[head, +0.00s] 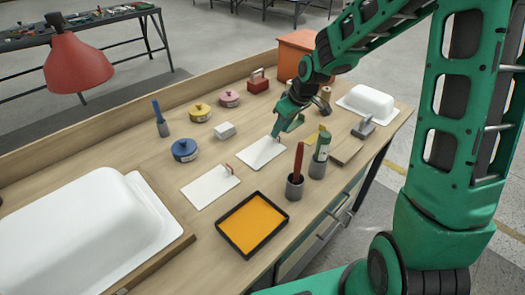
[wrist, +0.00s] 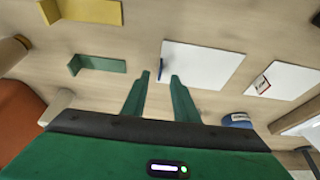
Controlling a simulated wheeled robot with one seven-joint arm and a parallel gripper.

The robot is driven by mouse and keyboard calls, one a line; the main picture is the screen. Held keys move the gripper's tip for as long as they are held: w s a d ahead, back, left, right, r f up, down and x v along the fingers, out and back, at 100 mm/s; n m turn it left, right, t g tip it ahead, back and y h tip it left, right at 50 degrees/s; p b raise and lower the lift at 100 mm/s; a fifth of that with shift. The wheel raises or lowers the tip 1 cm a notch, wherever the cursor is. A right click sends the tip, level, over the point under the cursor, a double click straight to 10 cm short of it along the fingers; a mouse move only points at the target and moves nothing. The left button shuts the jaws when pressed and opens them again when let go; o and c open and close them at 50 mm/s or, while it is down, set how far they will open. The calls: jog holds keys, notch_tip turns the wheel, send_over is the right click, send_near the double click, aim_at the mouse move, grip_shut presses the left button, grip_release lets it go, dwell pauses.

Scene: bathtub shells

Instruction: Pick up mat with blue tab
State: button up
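The mat with the blue tab is a thin white sheet (head: 258,155) lying flat on the workbench; it also shows in the wrist view (wrist: 210,66). Its small upright blue tab (wrist: 160,68) stands at the mat's left edge in the wrist view. My gripper (head: 280,134) is over the mat's far right end in the head view, fingers pointing down. In the wrist view my gripper (wrist: 160,77) is open, with the tab lined up between the fingertips. I cannot tell whether the fingers touch the mat. The tab is not clear in the head view.
A second white mat with a red tab (head: 207,190) lies nearby. An orange-filled black tray (head: 253,226), a cup with a red-handled tool (head: 295,189) and a blue pot (head: 185,150) stand around. A green bracket (wrist: 98,66) lies beside my gripper.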

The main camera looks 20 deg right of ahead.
jog(key=shift+x, duration=1.6)
jog(key=shift+d, duration=0.1)
grip_shut()
jog(key=shift+r, duration=0.1)
